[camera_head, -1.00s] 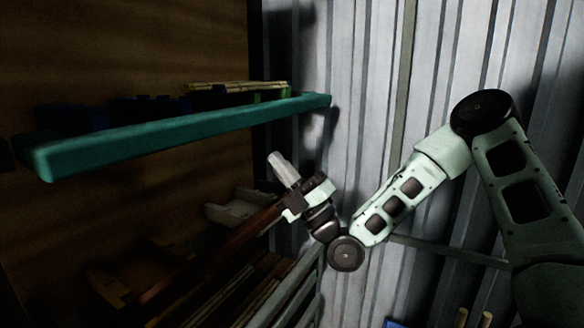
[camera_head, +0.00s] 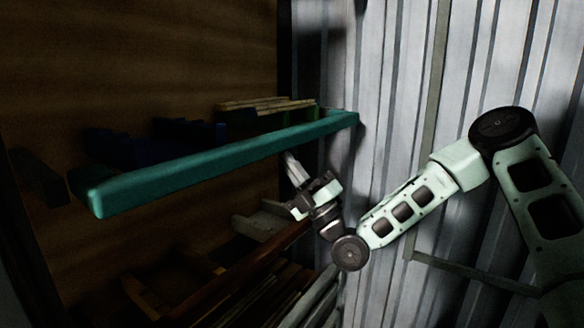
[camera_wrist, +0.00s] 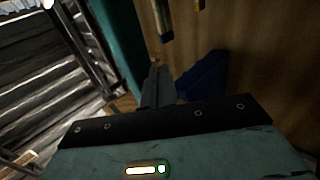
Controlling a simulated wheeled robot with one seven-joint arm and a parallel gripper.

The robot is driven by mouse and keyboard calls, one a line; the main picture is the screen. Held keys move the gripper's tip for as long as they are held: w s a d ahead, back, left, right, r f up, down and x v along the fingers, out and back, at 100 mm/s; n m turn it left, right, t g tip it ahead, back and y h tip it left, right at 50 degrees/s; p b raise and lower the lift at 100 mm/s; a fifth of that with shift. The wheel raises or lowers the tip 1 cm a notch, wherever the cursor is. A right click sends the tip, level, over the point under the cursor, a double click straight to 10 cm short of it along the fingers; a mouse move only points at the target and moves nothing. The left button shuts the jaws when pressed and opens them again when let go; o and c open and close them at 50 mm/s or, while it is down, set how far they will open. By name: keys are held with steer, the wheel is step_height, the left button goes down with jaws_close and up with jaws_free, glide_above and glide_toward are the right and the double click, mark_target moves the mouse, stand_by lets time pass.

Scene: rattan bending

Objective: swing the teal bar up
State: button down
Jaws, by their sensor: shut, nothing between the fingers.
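The teal bar (camera_head: 225,161) runs long and nearly level across the front of a shelf, from near left to far right. In the wrist view the teal bar (camera_wrist: 118,38) passes along the left of my fingers. My gripper (camera_head: 290,158) is below the bar's right half, pointing up, with its fingertips at the bar's lower edge in the picture. Whether they touch it I cannot tell. In the wrist view my gripper (camera_wrist: 158,82) shows its fingers together, holding nothing.
Blue blocks (camera_head: 190,131) and bundled light sticks (camera_head: 262,104) sit behind the bar; a blue block also shows in the wrist view (camera_wrist: 204,76). Lower racks with dark rods (camera_head: 255,262) lie below my gripper. A corrugated metal wall (camera_head: 400,90) stands to the right.

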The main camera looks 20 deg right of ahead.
steer(key=shift+w+a+r, duration=0.15)
steer(key=shift+w+r, duration=0.05)
steer(key=shift+r, duration=0.45)
steer(key=shift+w+a+r, duration=0.15)
steer(key=shift+w+r, duration=0.05)
steer(key=shift+r, duration=0.45)
